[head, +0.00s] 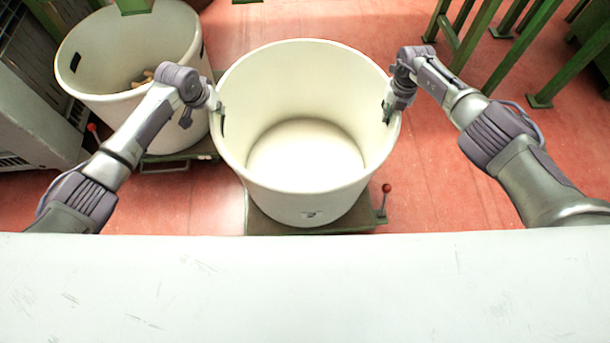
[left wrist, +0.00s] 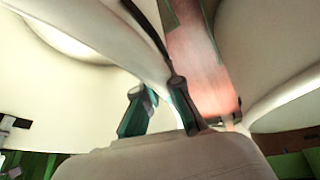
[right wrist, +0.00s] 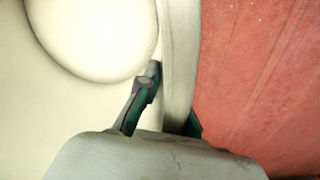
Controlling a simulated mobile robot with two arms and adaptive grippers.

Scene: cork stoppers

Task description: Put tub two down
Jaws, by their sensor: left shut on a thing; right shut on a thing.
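Tub two (head: 310,205) is a large, empty cream tub with a small dark mark on its front. It is upright above a flat grey-green platform (head: 265,222); I cannot tell whether its base touches it. My left gripper (head: 214,106) is shut on the tub's left wall at the handle slot. In the left wrist view the fingers (left wrist: 160,103) straddle the wall. My right gripper (head: 390,108) is shut on the right wall at the opposite slot. In the right wrist view one finger is inside the tub and the wall (right wrist: 178,60) partly hides the other.
Another cream tub (head: 100,50) holding a few corks stands on a platform at the back left. A red-knobbed lever (head: 384,200) rises beside the middle platform. Green metal legs (head: 510,50) stand at the back right. A white surface (head: 300,290) spans the front.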

